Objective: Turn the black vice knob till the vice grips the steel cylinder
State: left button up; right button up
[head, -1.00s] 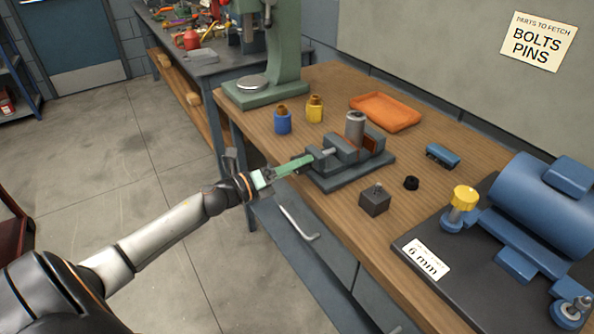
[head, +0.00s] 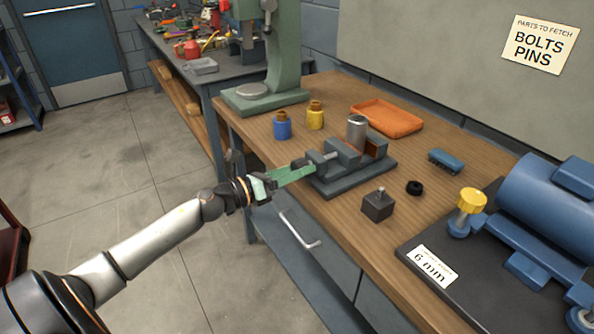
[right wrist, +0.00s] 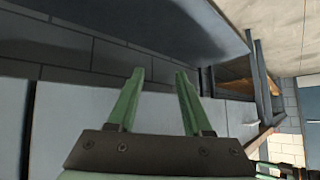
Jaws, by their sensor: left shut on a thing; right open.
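The grey vice (head: 352,182) lies on the wooden bench. The steel cylinder (head: 356,132) stands upright between its jaws; whether both jaws touch it I cannot tell. The black vice knob (head: 301,163) is at the near left end of the screw, mostly hidden by green fingers. My left gripper (head: 308,168) reaches in from the left and is shut on the knob. My right gripper (right wrist: 160,78) shows only in the right wrist view, open and empty, with its green fingers apart, away from the vice.
An orange tray (head: 400,125), blue bottle (head: 282,128) and yellow bottle (head: 315,118) stand behind the vice. A dark block (head: 377,207), black ring (head: 414,187) and blue brush-like piece (head: 445,160) lie to its right. A blue machine (head: 545,215) fills the right side.

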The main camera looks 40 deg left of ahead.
pick_arm(q)
jog(key=o, duration=1.4)
jog(key=shift+c, duration=0.2)
jog(key=shift+s, duration=0.1)
jog(key=v, duration=1.2)
jog(key=shift+s+b, duration=0.2)
jog(key=shift+b, duration=0.15)
jog(key=shift+a, duration=0.15)
jog(key=shift+f, duration=0.1)
